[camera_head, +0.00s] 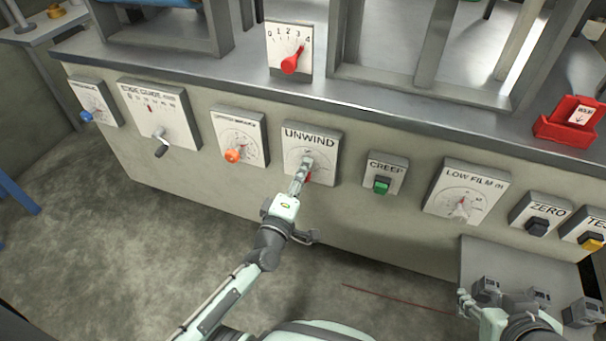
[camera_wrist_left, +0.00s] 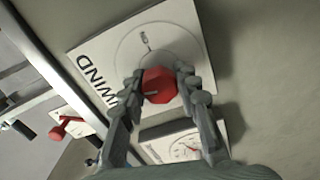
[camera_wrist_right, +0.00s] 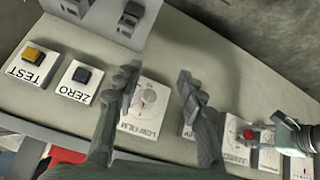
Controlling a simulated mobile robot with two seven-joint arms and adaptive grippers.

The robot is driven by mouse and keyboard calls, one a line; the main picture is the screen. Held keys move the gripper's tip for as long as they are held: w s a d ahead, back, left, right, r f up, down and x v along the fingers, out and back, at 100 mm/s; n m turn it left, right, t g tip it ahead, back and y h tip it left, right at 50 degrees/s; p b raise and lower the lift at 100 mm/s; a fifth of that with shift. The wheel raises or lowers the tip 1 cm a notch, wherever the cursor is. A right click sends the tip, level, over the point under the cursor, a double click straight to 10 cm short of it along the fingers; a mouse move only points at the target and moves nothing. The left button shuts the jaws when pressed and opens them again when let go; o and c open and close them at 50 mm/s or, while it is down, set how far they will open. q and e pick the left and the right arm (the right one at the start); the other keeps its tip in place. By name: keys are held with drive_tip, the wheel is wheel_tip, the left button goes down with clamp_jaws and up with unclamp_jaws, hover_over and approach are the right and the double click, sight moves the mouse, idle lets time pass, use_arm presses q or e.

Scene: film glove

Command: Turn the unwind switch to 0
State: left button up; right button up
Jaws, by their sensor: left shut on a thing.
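The unwind switch is a red knob (camera_wrist_left: 158,86) on a white plate marked UNWIND (camera_head: 312,139), on the front of the machine. My left gripper (camera_head: 306,163) reaches it from below in the head view and hides most of the knob. In the left wrist view my left gripper (camera_wrist_left: 160,78) has one finger on each side of the knob and is shut on it. A pale pointer line shows on the knob, but the dial mark it points at is unclear. My right gripper (camera_wrist_right: 158,76) is open and empty, away from the panel's unwind plate.
An orange knob (camera_head: 233,155) is left of the unwind plate, and a green CREEP button (camera_head: 382,185) is right of it. LOW FILM (camera_head: 469,189), ZERO (camera_head: 537,226) and a yellow TEST button (camera_head: 592,243) follow. A red 0–4 lever (camera_head: 290,64) stands above.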

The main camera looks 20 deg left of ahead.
use_arm(q)
drive_tip(key=shift+n, duration=1.2)
use_arm(e)
drive_tip(key=shift+w+a+r+t+y, duration=0.4)
drive_tip(key=shift+w+a+r+t, duration=0.45)
drive_tip(key=shift+w+a, duration=0.35)
use_arm(q)
drive_tip(key=o, duration=1.2)
use_arm(e)
drive_tip(key=shift+r, duration=0.1)
use_arm(q)
drive_tip(key=s, duration=1.2)
drive_tip(key=shift+a, duration=0.2)
